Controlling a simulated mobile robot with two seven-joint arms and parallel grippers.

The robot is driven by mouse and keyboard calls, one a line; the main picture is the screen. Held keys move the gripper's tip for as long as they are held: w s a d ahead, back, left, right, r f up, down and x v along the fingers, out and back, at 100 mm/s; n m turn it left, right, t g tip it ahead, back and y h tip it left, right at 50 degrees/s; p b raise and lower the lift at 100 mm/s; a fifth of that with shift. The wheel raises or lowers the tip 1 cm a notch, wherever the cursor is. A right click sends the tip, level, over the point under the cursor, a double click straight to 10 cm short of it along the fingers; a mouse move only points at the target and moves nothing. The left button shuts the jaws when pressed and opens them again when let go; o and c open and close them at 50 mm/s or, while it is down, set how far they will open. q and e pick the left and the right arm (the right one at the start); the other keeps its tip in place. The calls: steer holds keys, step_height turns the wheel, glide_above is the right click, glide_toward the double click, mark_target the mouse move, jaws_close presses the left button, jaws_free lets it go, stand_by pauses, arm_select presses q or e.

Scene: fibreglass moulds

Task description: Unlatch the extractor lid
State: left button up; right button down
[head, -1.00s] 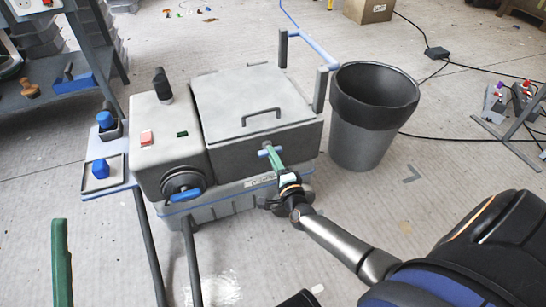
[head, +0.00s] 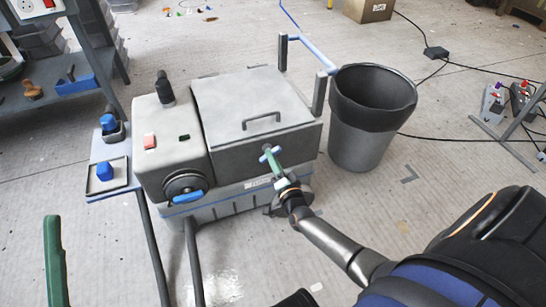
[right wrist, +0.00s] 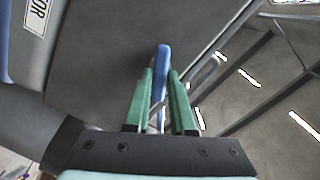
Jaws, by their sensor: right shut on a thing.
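The extractor is a grey box on legs, and its flat lid (head: 250,98) is down with a dark bar handle (head: 261,121) on top. A light-blue latch handle (head: 263,158) sits on the front face below the lid edge. My right gripper (head: 271,158) reaches it from the front, its green fingers shut on it. In the right wrist view the latch handle (right wrist: 162,58) stands between the two green fingers (right wrist: 160,90). The fingers hide part of it.
A black and grey bin (head: 366,125) stands close to the right of the extractor. A control box (head: 170,135) with a blue-handled knob (head: 187,197) is on its left. Floor in front is partly clear.

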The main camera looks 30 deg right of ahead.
arm_select(q)
step_height(320, 180, up, 4)
steer(key=p, duration=0.2)
steer(key=shift+s+a+f+p, duration=0.15)
steer(key=shift+f+p, duration=0.1)
steer(key=shift+p, duration=0.15)
arm_select(e)
steer(key=n, duration=1.1)
steer(key=shift+n, duration=0.6)
steer(key=c, duration=0.8)
jaws_free()
arm_select(q)
steer(key=shift+r, duration=0.1)
arm_select(e)
steer(key=shift+o, duration=0.2)
arm_select(q)
steer(key=r+p, duration=0.4)
steer(key=shift+a+r, duration=0.25)
steer(key=shift+a, duration=0.05)
arm_select(e)
steer(key=v, duration=1.2)
steer(key=shift+s+a, duration=0.15)
steer(key=shift+s, duration=0.1)
arm_select(q)
steer(key=shift+d+f+t, duration=0.1)
steer(key=shift+t, duration=0.2)
arm_select(e)
steer(key=shift+r, duration=0.1)
